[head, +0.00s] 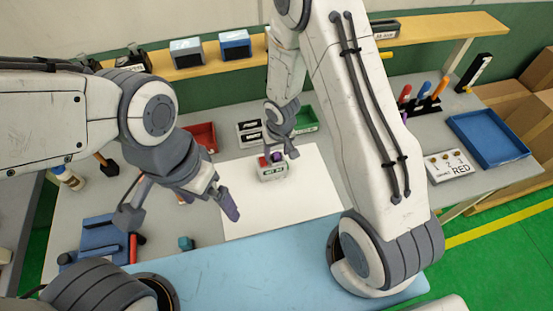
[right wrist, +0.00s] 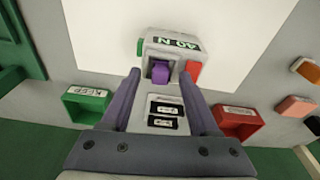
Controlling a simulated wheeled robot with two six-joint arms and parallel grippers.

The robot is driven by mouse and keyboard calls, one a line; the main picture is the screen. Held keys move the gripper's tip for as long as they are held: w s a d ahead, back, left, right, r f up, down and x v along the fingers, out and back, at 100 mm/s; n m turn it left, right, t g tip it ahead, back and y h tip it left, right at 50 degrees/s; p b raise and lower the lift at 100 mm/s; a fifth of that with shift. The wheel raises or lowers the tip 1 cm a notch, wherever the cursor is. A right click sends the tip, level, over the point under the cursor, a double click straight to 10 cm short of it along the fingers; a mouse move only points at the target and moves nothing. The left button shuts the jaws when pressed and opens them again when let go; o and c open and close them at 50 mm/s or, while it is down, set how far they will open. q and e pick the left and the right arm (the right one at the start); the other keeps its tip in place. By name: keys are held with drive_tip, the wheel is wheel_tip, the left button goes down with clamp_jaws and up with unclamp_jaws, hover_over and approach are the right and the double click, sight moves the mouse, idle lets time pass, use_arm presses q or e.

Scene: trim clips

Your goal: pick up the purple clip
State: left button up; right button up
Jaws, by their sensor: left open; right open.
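The purple clip (right wrist: 160,71) sits on a small grey holder block (right wrist: 172,45), between a green clip (right wrist: 140,47) and a red clip (right wrist: 193,70). In the head view the purple clip (head: 276,157) is partly covered by my right gripper (head: 283,152), which points down at the block (head: 272,173). My right gripper (right wrist: 160,76) is open. In the right wrist view its fingers lie to either side of the purple clip; I cannot tell whether they touch it. My left gripper (head: 178,210) is open and empty, left of the white sheet (head: 240,205).
Red (right wrist: 237,122) and green (right wrist: 85,105) bins flank a block with two black labels (right wrist: 165,115) behind the sheet. A blue fixture (head: 100,240) is at left. The sheet's front is clear.

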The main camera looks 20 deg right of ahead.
drive_tip(key=shift+r, duration=0.1)
drive_tip(key=shift+c, duration=0.3)
clamp_jaws()
